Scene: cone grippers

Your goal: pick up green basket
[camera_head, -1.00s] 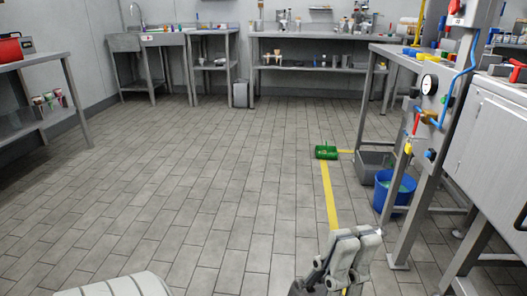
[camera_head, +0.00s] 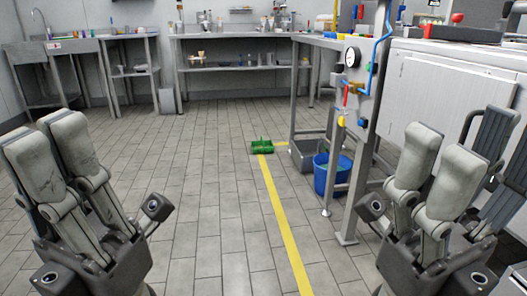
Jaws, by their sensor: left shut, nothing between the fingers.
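The green basket (camera_head: 262,147) is a small low container on the tiled floor, ahead of me near the middle of the picture, at the far end of a yellow floor line. My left gripper (camera_head: 47,140) is raised at the left, close to the camera, shut and empty, far from the basket. My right gripper (camera_head: 437,150) is raised at the right, also far from the basket. Its fingers point up, and I cannot tell how wide they stand.
A grey bin (camera_head: 303,156) and a blue bucket (camera_head: 331,176) stand right of the basket, by a metal post with a gauge (camera_head: 352,57). Steel tables line the back. The floor between me and the basket is clear along the yellow line (camera_head: 281,222).

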